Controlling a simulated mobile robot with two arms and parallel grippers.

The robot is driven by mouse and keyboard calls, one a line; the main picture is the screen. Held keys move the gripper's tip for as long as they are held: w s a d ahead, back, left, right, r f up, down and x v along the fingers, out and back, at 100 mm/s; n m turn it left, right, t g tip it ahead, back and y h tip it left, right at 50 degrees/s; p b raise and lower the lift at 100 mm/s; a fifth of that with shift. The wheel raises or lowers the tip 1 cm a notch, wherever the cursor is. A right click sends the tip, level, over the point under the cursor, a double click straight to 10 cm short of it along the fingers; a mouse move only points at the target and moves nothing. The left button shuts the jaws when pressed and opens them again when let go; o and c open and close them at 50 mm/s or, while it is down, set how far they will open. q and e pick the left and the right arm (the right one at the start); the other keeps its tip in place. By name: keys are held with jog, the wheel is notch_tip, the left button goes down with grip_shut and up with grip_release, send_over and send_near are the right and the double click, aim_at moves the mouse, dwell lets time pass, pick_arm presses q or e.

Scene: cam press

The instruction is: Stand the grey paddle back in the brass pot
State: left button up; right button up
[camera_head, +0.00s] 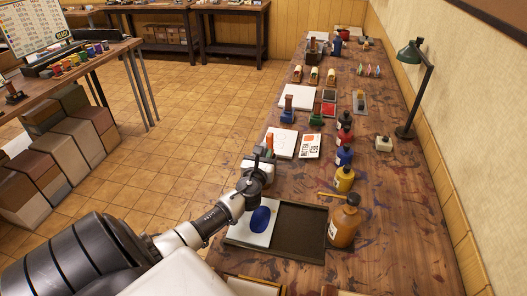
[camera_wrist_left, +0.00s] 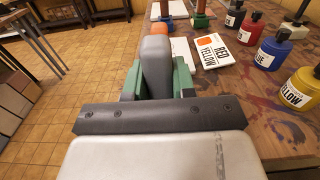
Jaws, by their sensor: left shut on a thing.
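My left gripper (camera_head: 257,170) reaches over the near-left edge of the long workbench. In the left wrist view its green fingers (camera_wrist_left: 157,82) are shut on a grey, rounded upright piece, which looks like the grey paddle (camera_wrist_left: 157,60). The paddle's lower part is hidden by the gripper. In the head view the paddle is too small and covered to make out well. I cannot pick out a brass pot for certain in either view. My right gripper is not in view.
A RED YELLOW card (camera_head: 310,146) lies ahead. A green lamp (camera_head: 407,130) stands at right.

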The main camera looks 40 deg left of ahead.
pick_arm(q)
jog(key=shift+f+b, duration=0.65)
jog(key=shift+f, duration=0.1)
dwell(0.3)
jog(key=o, duration=1)
jog(key=shift+s, duration=0.1)
jog(key=b+v, duration=0.1)
jog(key=v, duration=0.9)
jog(key=shift+s+d+r, duration=0.1)
jog(key=shift+s+d, duration=0.05)
jog(key=shift+s, duration=0.15)
